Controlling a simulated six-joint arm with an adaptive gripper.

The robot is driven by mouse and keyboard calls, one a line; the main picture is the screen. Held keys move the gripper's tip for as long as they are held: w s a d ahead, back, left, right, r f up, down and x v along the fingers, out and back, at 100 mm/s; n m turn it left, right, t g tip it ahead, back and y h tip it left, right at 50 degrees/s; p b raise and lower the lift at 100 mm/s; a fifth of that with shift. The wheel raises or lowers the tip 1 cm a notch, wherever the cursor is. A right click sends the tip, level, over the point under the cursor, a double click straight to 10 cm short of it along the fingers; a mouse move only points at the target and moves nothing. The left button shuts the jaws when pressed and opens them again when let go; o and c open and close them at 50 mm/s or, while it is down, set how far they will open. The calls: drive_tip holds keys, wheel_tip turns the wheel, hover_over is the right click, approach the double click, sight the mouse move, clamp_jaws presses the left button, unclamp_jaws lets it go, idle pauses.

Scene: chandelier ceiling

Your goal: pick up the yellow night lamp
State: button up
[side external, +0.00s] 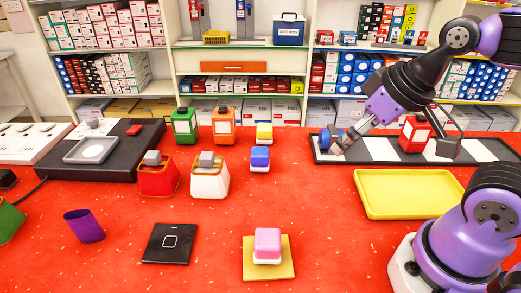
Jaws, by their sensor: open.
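The yellow night lamp (264,132) is a small rounded block with a pale lower part. It stands upright on the red table, behind a similar blue lamp (260,156) and right of an orange holder (223,128). My gripper (335,147) is open, low over the left end of the black-and-white strip tray (375,150). It is to the right of the yellow lamp and apart from it. The fingertips are small and partly hidden by the wrist.
A pink lamp (267,242) sits on a yellow mat (287,270) at the front. A yellow tray (408,194) lies at right. Green (185,128), red (158,179) and white (209,181) holders stand to the left. The table between the blue lamp and yellow tray is clear.

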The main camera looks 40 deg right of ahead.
drive_tip(key=n+y, duration=0.3)
drive_tip(key=n, duration=0.5)
hover_over(266, 127)
drive_tip(key=s+d, duration=0.2)
drive_tip(key=s, duration=0.1)
wheel_tip(266, 127, down, 7)
drive_tip(key=shift+n, duration=0.3)
drive_tip(key=x, duration=0.5)
drive_tip(key=shift+f, duration=0.45)
drive_tip(key=x, duration=0.5)
drive_tip(key=shift+s+f, duration=0.1)
drive_tip(key=shift+f, duration=0.25)
drive_tip(key=c, duration=1.3)
